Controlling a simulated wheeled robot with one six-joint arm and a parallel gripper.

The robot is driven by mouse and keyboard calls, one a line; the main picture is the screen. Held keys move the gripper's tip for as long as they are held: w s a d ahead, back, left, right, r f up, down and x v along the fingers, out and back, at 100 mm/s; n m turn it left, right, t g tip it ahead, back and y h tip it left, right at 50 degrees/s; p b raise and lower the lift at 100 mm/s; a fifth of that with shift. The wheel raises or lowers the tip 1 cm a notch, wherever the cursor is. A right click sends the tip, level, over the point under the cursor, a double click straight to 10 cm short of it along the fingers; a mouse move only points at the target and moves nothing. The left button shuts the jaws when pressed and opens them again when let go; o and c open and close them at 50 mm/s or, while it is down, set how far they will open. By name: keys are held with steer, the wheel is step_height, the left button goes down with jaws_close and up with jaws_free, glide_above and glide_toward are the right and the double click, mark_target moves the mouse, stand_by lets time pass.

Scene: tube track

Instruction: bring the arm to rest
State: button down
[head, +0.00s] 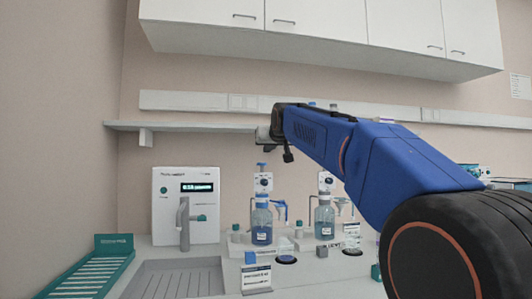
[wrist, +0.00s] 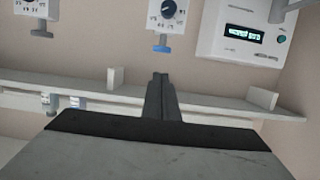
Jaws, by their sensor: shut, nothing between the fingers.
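My blue arm (head: 400,165) reaches from the lower right of the head view up and left, in front of the wall shelf. My gripper (head: 288,156) shows small and dark at its far end, above the bench and apart from the bottles. In the wrist view my gripper (wrist: 160,78) has its fingers together, with nothing between them. The wrist picture looks upside down, with the shelf edge (wrist: 215,111) behind the fingers.
Dispenser bottles (head: 261,225) (head: 324,222) stand on the bench below the arm. A white water unit (head: 172,205) stands at left beside a sink (head: 175,280) and a green rack (head: 100,270). Wall cabinets (head: 320,20) hang above. The wall shelf (head: 190,126) runs near the gripper.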

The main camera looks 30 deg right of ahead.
steer(key=shift+s+a+r, duration=0.1)
steer(key=shift+s+a, duration=0.05)
steer(key=shift+s, duration=0.3)
